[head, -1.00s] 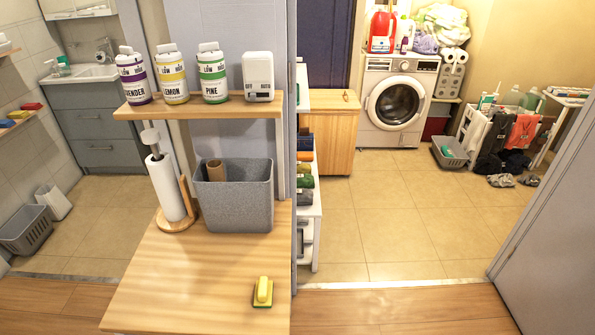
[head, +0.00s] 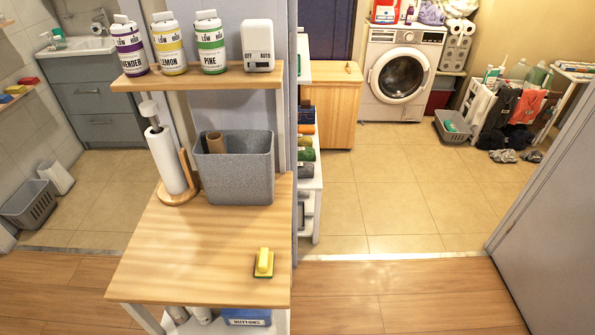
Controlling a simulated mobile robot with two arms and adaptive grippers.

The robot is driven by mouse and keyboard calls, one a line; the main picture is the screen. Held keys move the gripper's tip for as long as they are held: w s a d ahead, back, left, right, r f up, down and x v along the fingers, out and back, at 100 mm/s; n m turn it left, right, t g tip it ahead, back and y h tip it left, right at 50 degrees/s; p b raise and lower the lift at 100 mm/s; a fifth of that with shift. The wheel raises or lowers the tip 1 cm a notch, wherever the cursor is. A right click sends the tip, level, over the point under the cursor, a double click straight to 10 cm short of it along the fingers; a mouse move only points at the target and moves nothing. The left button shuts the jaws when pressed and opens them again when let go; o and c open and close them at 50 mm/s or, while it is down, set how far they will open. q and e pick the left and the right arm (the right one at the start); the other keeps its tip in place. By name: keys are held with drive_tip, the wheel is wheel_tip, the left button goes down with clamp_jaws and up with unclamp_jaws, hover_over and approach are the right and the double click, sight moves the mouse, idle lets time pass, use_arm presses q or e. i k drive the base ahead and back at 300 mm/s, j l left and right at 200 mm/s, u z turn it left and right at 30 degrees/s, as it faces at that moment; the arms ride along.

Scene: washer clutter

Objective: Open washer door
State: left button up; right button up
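The washer (head: 404,72) is a white front-loader against the back wall of the far room, right of centre in the head view. Its round dark-glass door (head: 398,77) with a pale ring looks shut. Bottles and other items stand on its top. A wide stretch of floor lies between me and it. Neither of my grippers shows in the head view.
A wooden table (head: 170,262) with a sponge, grey bin (head: 240,175) and bottle shelf (head: 200,78) blocks the left foreground. A doorway opens right of it, edged by a grey door (head: 555,200). A grey basket (head: 452,128) and clothes rack (head: 495,100) stand right of the washer. Tiles before it are clear.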

sight(374, 74)
drive_tip(key=i+l+u, duration=0.15)
drive_tip(key=l, duration=0.4)
drive_tip(key=i+l+u, duration=0.2)
drive_tip(key=l, duration=0.4)
drive_tip(key=l+u, duration=0.15)
drive_tip(key=l, duration=0.4)
